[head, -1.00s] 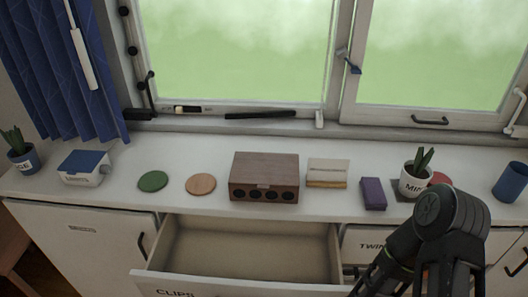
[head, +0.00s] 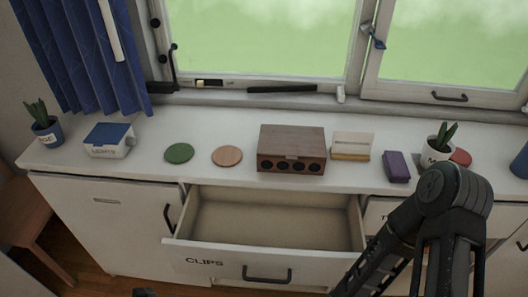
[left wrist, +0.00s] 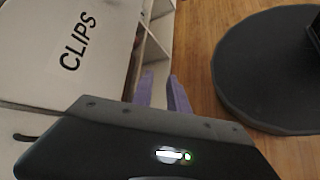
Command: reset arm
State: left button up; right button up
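My left gripper (left wrist: 163,92) shows in the left wrist view as two purple fingers with a gap between them and nothing in it. It hangs low in front of the cabinet, beside the drawer front (left wrist: 72,45) labelled CLIPS. My right arm (head: 445,215) is folded at the right of the head view, in front of the cabinet. Its gripper is out of view. The CLIPS drawer (head: 205,262) stands open in the head view and its visible inside is empty.
On the counter (head: 235,178) stand a plant pot (head: 47,131), white box with blue lid (head: 107,140), green disc (head: 179,153), tan disc (head: 227,156), wooden box (head: 291,150), card holder (head: 351,146) and purple block (head: 397,166). A chair (head: 38,225) is at left.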

pick_arm(q)
jog(key=s+d+f+m+g+y, duration=0.2)
jog(key=d+f+m+g+y, duration=0.15)
jog(key=d+f, duration=0.4)
jog(key=s+d+r+m+y, duration=0.2)
jog(key=d+m, duration=0.5)
jog(key=d, duration=0.2)
jog(key=shift+r+m+g+y, duration=0.25)
jog(key=shift+m+g+y, duration=0.1)
jog(key=shift+w, duration=0.1)
dwell(0.6)
